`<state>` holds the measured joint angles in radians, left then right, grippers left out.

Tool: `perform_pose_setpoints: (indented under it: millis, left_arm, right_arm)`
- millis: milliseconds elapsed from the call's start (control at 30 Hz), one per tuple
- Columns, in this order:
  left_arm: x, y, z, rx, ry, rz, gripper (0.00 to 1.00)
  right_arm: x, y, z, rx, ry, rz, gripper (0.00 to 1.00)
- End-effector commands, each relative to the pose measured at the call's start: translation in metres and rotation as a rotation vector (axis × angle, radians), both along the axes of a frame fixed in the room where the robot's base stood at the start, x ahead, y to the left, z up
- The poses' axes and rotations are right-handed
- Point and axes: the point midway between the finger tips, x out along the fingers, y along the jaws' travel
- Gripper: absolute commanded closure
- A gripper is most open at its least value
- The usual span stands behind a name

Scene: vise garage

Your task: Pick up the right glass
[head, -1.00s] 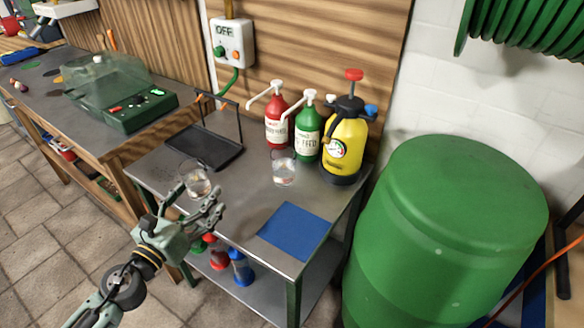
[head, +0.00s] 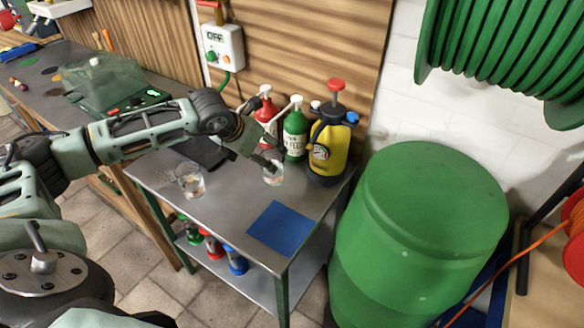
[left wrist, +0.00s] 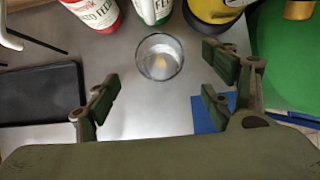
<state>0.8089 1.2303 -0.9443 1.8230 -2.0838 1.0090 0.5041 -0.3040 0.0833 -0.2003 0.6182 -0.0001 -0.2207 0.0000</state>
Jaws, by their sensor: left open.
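The right glass (head: 273,172) stands upright on the metal table in front of the green bottle, partly hidden by my left gripper in the head view. In the left wrist view the glass (left wrist: 160,57) shows from above, ahead of the fingers and centred between them, with something clear and amber at its bottom. My left gripper (head: 268,160) is open and empty, close above and beside the glass; its spread fingers show in the left wrist view (left wrist: 165,92). The left glass (head: 190,180) stands upright near the table's left edge. My right gripper is not in view.
A red bottle (head: 265,122), a green pump bottle (head: 295,135) and a yellow sprayer (head: 328,150) stand close behind the right glass. A black tray (left wrist: 40,95) lies to the left. A blue mat (head: 282,228) lies in front. A green barrel (head: 420,220) stands right of the table.

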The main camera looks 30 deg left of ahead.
Motion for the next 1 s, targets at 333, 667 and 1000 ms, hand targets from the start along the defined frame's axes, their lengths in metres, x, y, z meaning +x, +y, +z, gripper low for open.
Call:
perform_pose_setpoints:
  millis: [333,667,1000]
  left_arm:
    - [0.017,0.003,-0.023,0.006,0.006,0.024,0.25]
    - [0.04,-0.003,-0.058,0.006,0.005,0.021,0.25]
    - [0.043,-0.002,-0.063,0.006,0.003,0.02,0.28]
  right_arm:
    - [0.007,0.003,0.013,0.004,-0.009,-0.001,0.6]
    - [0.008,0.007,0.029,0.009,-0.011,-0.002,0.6]
    - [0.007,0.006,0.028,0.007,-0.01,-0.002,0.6]
